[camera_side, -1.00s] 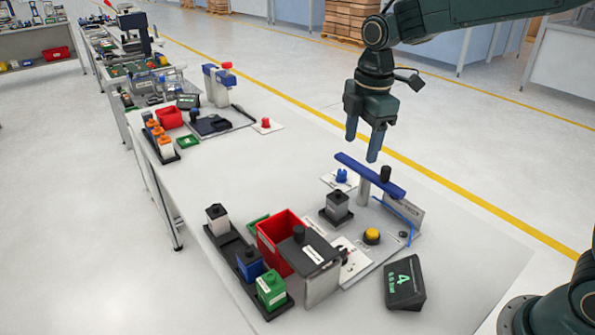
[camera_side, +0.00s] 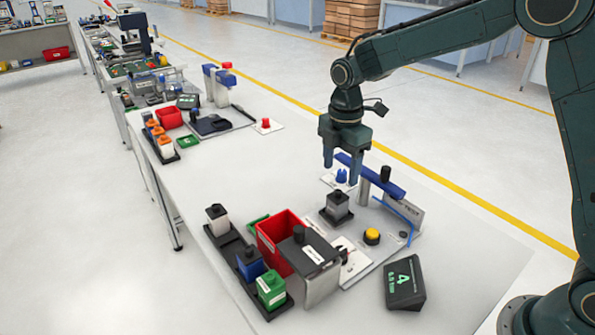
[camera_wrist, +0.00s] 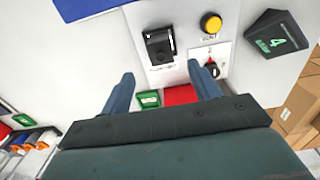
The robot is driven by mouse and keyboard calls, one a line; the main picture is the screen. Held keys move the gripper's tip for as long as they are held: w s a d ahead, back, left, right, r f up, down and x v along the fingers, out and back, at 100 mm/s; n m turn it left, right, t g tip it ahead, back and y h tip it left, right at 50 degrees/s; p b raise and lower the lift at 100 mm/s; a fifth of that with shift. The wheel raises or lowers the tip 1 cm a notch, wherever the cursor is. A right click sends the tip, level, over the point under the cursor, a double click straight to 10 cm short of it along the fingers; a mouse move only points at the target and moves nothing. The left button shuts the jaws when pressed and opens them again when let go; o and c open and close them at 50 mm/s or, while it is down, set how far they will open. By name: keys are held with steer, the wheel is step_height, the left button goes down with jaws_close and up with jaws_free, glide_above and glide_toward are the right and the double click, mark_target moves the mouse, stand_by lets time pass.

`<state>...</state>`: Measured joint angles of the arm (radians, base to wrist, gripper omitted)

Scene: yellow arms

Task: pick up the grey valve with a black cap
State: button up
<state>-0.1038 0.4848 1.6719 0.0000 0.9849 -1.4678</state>
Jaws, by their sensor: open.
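A grey block-shaped valve with a black cap (camera_side: 337,206) stands upright on a black base on the grey test plate; in the wrist view a black-topped part (camera_wrist: 159,46), which appears to be this valve, lies ahead of the fingers. A paler grey valve with a black cap (camera_side: 217,220) stands in the far end of the black tray (camera_side: 234,263). My gripper (camera_side: 341,172) is open and empty, fingers pointing down, above and apparently behind the valve on the plate, near the blue crossbar (camera_side: 370,176). In the wrist view its fingers (camera_wrist: 162,73) are spread.
The blue crossbar on its post rises beside the gripper. A red bin (camera_side: 272,246), a blue valve (camera_side: 250,264), a green valve (camera_side: 271,289) and a grey stand with a black top (camera_side: 320,285) are nearer the front. A yellow button (camera_side: 372,236) and black display (camera_side: 404,285) sit right.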

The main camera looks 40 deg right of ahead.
mark_target(339, 191)
steer(key=shift+f, duration=2.5)
steer(key=shift+f, duration=2.6)
steer(key=c, duration=1.2)
steer(key=shift+r, duration=0.2)
step_height(339, 191, up, 20)
steer(key=shift+f, duration=0.15)
